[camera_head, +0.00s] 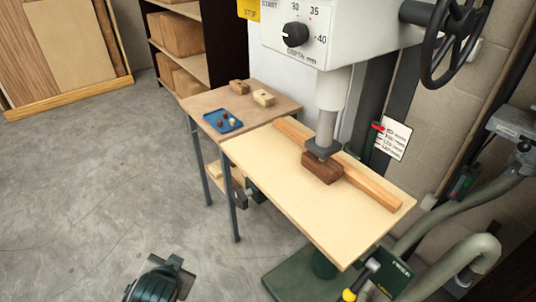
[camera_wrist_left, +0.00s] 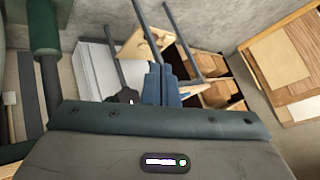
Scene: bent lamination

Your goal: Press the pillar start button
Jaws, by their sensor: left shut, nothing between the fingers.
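The white head of the pillar drill (camera_head: 345,35) stands at the top of the head view. The word START is cut by the top edge beside the black depth dial (camera_head: 295,34), and a yellow STOP plate (camera_head: 249,9) is left of it. I cannot make out the start button itself, which may lie above the frame. My left gripper (camera_wrist_left: 160,72) is shut and empty, its two blue fingers together in the wrist view. A dark green part of my left arm shows low in the head view, over the floor and well away from the drill head. My right gripper is not in view.
A brown block (camera_head: 322,168) sits under the spindle against a long wooden strip (camera_head: 372,186) on the drill table (camera_head: 285,205). A side table (camera_head: 200,103) holds a blue tray (camera_head: 222,122) and small blocks. A handwheel (camera_head: 452,45) is upper right. Floor on the left is clear.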

